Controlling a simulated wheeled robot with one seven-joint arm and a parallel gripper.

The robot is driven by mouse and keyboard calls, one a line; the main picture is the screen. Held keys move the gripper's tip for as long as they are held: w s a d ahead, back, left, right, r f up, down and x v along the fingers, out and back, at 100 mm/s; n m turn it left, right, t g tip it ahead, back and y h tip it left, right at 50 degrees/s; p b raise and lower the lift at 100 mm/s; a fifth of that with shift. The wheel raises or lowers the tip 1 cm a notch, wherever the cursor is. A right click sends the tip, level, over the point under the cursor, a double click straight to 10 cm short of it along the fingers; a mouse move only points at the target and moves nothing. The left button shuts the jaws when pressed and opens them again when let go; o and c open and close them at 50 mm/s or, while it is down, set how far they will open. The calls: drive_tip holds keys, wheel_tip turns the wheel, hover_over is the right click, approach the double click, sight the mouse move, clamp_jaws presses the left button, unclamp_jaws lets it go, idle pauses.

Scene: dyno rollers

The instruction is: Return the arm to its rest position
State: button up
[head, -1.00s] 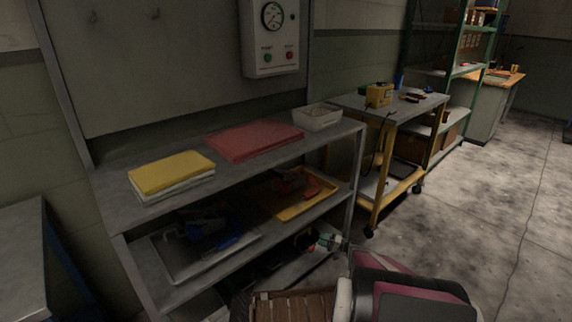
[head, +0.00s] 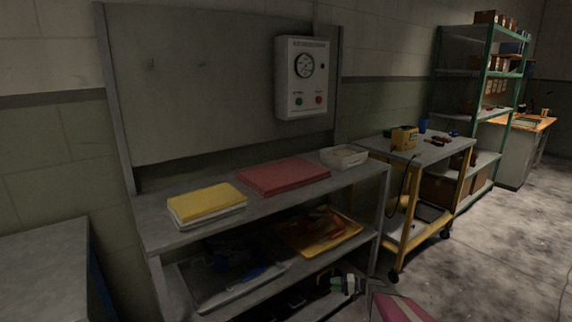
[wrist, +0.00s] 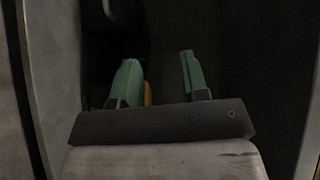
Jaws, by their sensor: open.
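My gripper (wrist: 158,78) shows in the wrist view with two green fingers set wide apart on a dark crossbar. It is open, and I see nothing held between the fingers. A small orange-yellow thing shows just behind the left finger, too dark to name. A grey upright surface is close on the left of the wrist view. The rest of my arm is out of view.
The workbench carries a yellow stack (head: 206,198), a red mat (head: 284,175) and a grey bin (head: 344,157). Its lower shelf holds a yellow tray (head: 350,238) and a grey tray (head: 205,303). A yellow cart (head: 398,262) stands right. Open floor (head: 490,265) lies beyond.

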drive_tip(key=s+a+r+n+g+h, duration=0.1)
drive_tip(key=s+a+r+g+h, duration=0.1)
drive_tip(key=s+a+r+h, duration=0.35)
drive_tip(key=s+a+r+g+h, duration=0.2)
drive_tip(key=s+r+h, duration=0.1)
drive_tip(key=s+r, duration=0.55)
drive_tip(key=s+d+r+t+h, duration=0.1)
drive_tip(key=s+d+r+h, duration=0.1)
drive_tip(key=s+r+h, duration=0.5)
drive_tip(key=s+r, duration=0.3)
drive_tip(key=r, duration=0.2)
drive_tip(key=shift+d+r+n, duration=0.15)
drive_tip(key=shift+r+n, duration=0.05)
drive_tip(key=shift+n, duration=0.2)
